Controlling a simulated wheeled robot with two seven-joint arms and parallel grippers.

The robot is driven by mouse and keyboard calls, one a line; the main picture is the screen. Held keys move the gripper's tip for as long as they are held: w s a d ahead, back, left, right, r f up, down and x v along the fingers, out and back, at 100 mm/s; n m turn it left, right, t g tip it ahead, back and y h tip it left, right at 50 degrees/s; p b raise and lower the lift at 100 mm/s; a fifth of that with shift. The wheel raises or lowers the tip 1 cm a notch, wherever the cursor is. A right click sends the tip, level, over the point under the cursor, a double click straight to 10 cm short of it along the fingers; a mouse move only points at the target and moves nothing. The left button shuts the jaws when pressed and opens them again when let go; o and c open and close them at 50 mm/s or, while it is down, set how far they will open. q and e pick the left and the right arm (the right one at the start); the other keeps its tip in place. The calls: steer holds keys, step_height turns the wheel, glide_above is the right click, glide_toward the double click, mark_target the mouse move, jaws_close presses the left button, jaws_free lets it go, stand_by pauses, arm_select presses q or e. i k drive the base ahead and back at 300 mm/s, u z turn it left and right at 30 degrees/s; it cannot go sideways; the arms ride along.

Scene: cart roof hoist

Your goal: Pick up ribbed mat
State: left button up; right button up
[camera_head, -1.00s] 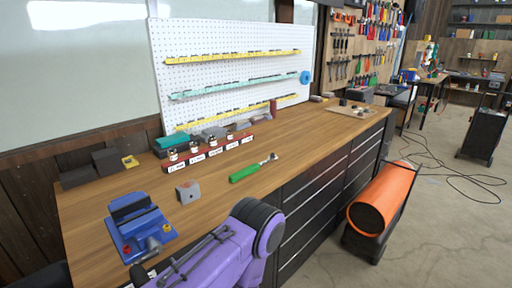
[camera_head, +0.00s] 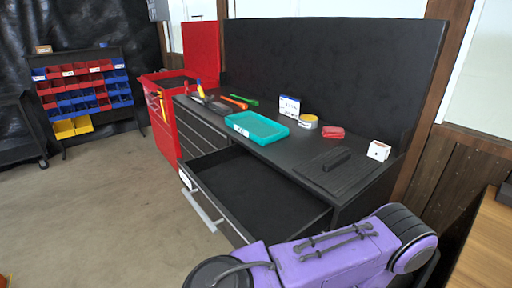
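A dark, flat mat (camera_head: 329,176) lies on the right part of the black cabinet's top (camera_head: 272,146). It looks like the ribbed mat, though its ribs are hard to make out at this size. A purple link of my own arm crosses the bottom right of the view, in front of the cabinet. Neither of my grippers is in view.
An open, empty-looking drawer (camera_head: 252,188) juts out below the cabinet top. A teal tray (camera_head: 257,127), yellow tape roll (camera_head: 308,121), red item (camera_head: 333,132) and small white box (camera_head: 378,151) stand on top. A wooden bench (camera_head: 485,245) is at right. Floor at left is clear.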

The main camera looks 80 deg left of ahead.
mark_target(338, 169)
steer(key=u, duration=2.3)
